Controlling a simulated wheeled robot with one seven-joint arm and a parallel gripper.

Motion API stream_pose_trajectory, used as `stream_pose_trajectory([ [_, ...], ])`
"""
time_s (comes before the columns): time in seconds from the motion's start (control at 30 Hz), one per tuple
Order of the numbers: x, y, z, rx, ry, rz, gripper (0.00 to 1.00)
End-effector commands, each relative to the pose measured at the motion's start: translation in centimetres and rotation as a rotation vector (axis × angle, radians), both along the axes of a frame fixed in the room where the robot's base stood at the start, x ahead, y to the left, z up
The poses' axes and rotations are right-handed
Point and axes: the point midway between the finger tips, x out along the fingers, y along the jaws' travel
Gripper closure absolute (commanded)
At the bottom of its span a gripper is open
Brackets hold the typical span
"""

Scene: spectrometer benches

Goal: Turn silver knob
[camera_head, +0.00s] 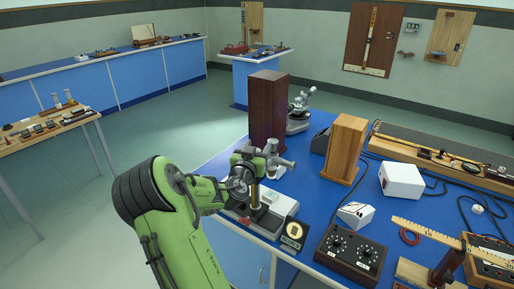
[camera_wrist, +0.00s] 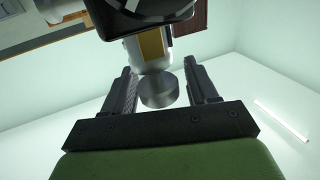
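The silver knob (camera_wrist: 158,91) is a short round metal cylinder. In the wrist view it sits between the two dark fingers of my gripper (camera_wrist: 161,88), with a gap on each side. My gripper is open around it, and no finger visibly touches it. The knob joins a silver and brass-coloured body (camera_wrist: 150,48) with a black part above it. In the head view my green arm reaches the near left edge of the blue bench, and my gripper (camera_head: 246,183) is at an instrument with a silver tube (camera_head: 275,158). My arm hides the knob there.
A microscope (camera_head: 300,110) is at the back.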

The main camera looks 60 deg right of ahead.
Motion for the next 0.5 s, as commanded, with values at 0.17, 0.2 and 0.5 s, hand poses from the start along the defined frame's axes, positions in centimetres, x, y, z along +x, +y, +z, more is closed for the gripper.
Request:
stream_pose_trajectory([
  [0.17,0.00,0.03,0.01,0.000,0.000,0.000,0.71],
  [0.2,-0.01,0.03,0.01,0.000,0.000,0.000,0.77],
  [0.5,-0.16,-0.07,0.07,0.006,-0.002,0.072,0.88],
])
